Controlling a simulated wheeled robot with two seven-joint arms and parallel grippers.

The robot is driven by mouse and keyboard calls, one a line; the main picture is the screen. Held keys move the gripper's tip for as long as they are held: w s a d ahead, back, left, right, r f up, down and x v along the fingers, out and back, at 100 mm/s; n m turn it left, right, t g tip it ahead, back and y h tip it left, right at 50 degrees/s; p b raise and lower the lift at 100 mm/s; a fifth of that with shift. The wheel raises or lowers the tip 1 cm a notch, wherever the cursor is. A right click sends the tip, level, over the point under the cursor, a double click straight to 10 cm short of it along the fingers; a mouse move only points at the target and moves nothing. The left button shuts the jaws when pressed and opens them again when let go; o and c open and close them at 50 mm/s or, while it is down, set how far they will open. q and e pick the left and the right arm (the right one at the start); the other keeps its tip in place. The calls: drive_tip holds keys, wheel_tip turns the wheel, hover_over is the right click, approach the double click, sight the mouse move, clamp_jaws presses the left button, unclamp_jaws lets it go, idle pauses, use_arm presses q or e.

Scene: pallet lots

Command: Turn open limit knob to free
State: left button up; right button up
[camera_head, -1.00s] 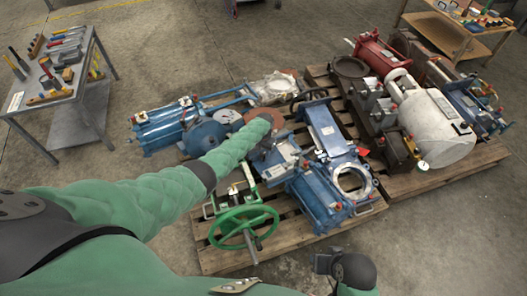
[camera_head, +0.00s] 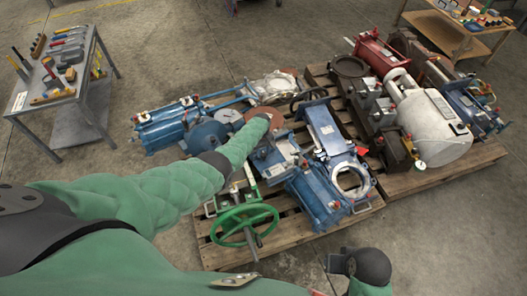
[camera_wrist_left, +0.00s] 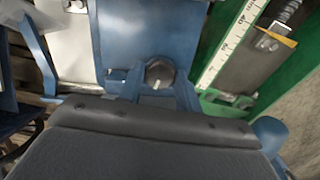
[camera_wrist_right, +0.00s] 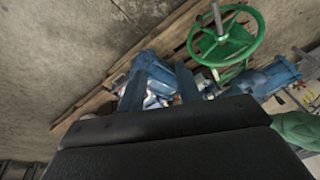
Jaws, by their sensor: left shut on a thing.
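A dark round knob (camera_wrist_left: 160,71) with a short white mark on its lower edge sits on a blue housing (camera_wrist_left: 150,35) in the left wrist view. My left gripper (camera_wrist_left: 157,82) has one finger on each side of the knob and is shut on it. In the head view my left gripper is over the blue equipment on the near pallet, with its fingertips and the knob hidden by the arm. I cannot read any label by the knob. My right gripper (camera_wrist_right: 158,92) is open and empty, above the floor at the pallet's near side.
A green handwheel (camera_head: 244,222) stands at the near pallet's front corner, beside a green frame with a white scale (camera_wrist_left: 228,40). Blue valves and actuators crowd the pallet. A second pallet carries a white cylinder (camera_head: 435,125). A tool table (camera_head: 60,85) stands at left. Floor in front is clear.

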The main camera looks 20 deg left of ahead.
use_arm(q)
drive_tip(key=shift+n, duration=1.2)
drive_tip(key=shift+n+p, duration=0.3)
use_arm(e)
drive_tip(key=shift+s+d+r, duration=0.2)
drive_tip(key=shift+d+r, duration=0.4)
drive_tip(key=shift+r, duration=0.15)
drive_tip(key=shift+d, duration=0.15)
use_arm(q)
drive_tip(key=o, duration=1)
drive_tip(key=shift+c, duration=0.2)
use_arm(e)
drive_tip(key=shift+a, duration=0.3)
use_arm(q)
drive_tip(key=shift+r, duration=0.1)
